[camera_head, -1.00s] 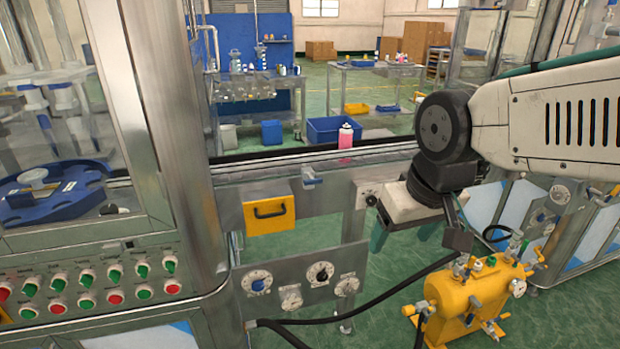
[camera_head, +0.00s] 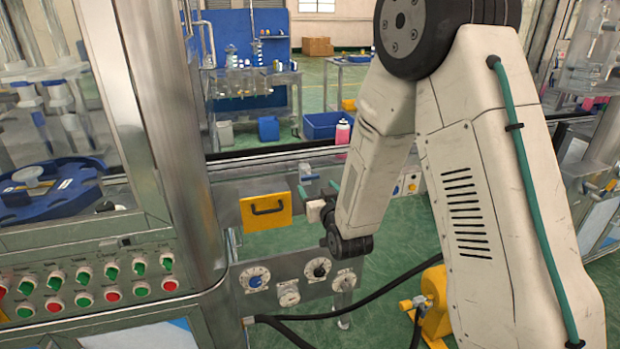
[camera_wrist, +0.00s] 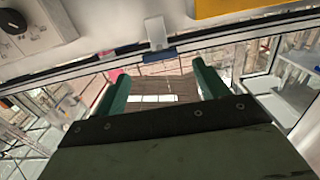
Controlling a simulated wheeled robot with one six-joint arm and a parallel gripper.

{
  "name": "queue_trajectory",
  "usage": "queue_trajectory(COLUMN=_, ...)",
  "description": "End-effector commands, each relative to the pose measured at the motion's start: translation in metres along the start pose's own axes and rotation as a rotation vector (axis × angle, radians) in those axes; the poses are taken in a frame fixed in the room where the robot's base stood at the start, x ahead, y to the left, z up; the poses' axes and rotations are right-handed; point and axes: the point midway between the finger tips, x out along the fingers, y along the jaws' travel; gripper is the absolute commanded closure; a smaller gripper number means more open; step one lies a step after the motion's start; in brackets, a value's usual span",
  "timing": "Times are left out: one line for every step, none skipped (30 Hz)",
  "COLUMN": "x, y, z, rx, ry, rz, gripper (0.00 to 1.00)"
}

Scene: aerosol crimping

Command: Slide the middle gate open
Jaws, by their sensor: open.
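A small gate with a metal tab and a blue part (camera_head: 309,177) sits at the conveyor's near rail, above and right of the yellow drawer; I take it for the middle gate. In the wrist view its pale tab (camera_wrist: 155,33) and blue edge (camera_wrist: 162,56) lie ahead, roughly centred between my fingers. My gripper (camera_head: 318,189) has its green fingers pointing toward the rail, close to the gate. In the wrist view my gripper (camera_wrist: 160,70) is open, with nothing between the fingers. My arm hides part of the rail to the right. I cannot tell whether a finger touches the gate.
A yellow drawer front (camera_head: 266,211) with a black handle is just left of my gripper. A dial panel (camera_head: 290,281) lies below. A pink bottle (camera_head: 343,132) stands at the conveyor, close to my arm. A yellow machine (camera_head: 435,310) and black hose (camera_head: 385,292) are lower right.

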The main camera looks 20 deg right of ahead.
Motion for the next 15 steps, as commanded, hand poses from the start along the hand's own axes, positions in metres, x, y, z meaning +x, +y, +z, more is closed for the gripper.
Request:
queue_trajectory(x=0.002, y=0.0, z=0.002, rx=-0.001, ry=0.013, rz=0.0, gripper=0.27)
queue_trajectory(x=0.003, y=0.0, z=0.002, rx=-0.001, ry=0.019, rz=0.001, gripper=0.27)
queue_trajectory(x=0.006, y=0.0, z=0.002, rx=-0.001, ry=0.023, rz=0.001, gripper=0.27)
queue_trajectory(x=0.009, y=0.0, z=0.002, rx=-0.001, ry=0.025, rz=0.001, gripper=0.27)
queue_trajectory(x=0.013, y=0.0, z=0.002, rx=-0.001, ry=0.026, rz=0.001, gripper=0.27)
queue_trajectory(x=0.019, y=0.0, z=0.001, rx=-0.001, ry=0.028, rz=0.001, gripper=0.27)
queue_trajectory(x=0.023, y=0.0, z=0.001, rx=-0.001, ry=0.027, rz=0.001, gripper=0.27)
queue_trajectory(x=0.029, y=0.0, z=0.001, rx=-0.001, ry=0.027, rz=0.001, gripper=0.27)
queue_trajectory(x=0.035, y=0.0, z=0.001, rx=-0.001, ry=0.027, rz=0.001, gripper=0.27)
queue_trajectory(x=0.041, y=0.0, z=0.0, rx=-0.001, ry=0.027, rz=0.001, gripper=0.27)
queue_trajectory(x=0.045, y=0.0, z=0.001, rx=-0.001, ry=0.026, rz=0.001, gripper=0.27)
queue_trajectory(x=0.052, y=0.0, z=0.001, rx=-0.001, ry=0.026, rz=0.001, gripper=0.27)
queue_trajectory(x=0.056, y=0.0, z=0.0, rx=-0.001, ry=0.026, rz=0.001, gripper=0.27)
queue_trajectory(x=0.06, y=0.0, z=0.0, rx=-0.001, ry=0.026, rz=0.001, gripper=0.27)
queue_trajectory(x=0.065, y=0.0, z=0.0, rx=-0.001, ry=0.026, rz=0.001, gripper=0.27)
